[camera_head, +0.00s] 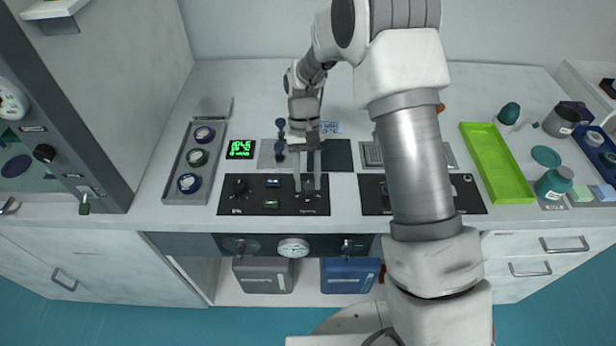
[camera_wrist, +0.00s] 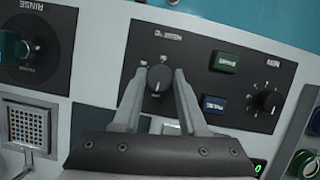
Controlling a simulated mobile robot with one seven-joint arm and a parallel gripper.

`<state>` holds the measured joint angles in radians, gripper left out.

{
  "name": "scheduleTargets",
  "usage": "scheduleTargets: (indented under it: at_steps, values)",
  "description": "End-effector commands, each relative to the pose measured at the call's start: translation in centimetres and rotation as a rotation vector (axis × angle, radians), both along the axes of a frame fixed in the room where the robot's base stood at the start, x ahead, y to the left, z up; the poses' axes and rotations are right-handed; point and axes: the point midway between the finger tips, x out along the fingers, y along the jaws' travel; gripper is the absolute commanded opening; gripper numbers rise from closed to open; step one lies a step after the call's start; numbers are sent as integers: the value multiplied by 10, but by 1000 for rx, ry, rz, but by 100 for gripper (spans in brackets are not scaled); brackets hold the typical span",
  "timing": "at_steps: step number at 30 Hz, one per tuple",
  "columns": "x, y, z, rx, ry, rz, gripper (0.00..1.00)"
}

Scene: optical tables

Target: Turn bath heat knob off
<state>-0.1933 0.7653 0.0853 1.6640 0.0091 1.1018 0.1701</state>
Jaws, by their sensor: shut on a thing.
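The heat knob (camera_wrist: 159,80) is a small dark round knob with a light pointer mark on a black panel (camera_wrist: 195,60). Its label is upside down in the wrist view and hard to read. My gripper (camera_wrist: 160,76) has one finger on each side of the knob, shut on it. In the head view my gripper (camera_head: 308,184) points down at the right part of the same black panel (camera_head: 255,208), and its fingers mostly hide the knob.
The panel also bears a second knob (camera_wrist: 266,101), a green button (camera_wrist: 226,62) and a blue button (camera_wrist: 214,103). A rinse panel (camera_wrist: 45,65) with a green knob (camera_wrist: 12,46) is beside it. A grey tray (camera_head: 174,181) and a green tray (camera_head: 497,160) stand farther out.

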Motion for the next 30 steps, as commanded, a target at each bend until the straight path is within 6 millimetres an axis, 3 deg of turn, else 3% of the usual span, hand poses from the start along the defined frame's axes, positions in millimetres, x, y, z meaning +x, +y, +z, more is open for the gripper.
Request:
scheduleTargets:
  at_steps: [22, 23, 27, 30]
  values:
    - [0, 1, 0, 0, -2, 89, 0]
    - [0, 1, 0, 0, -2, 89, 45]
    - [0, 1, 0, 1, -1, 87, 70]
    - [0, 1, 0, 0, -1, 87, 72]
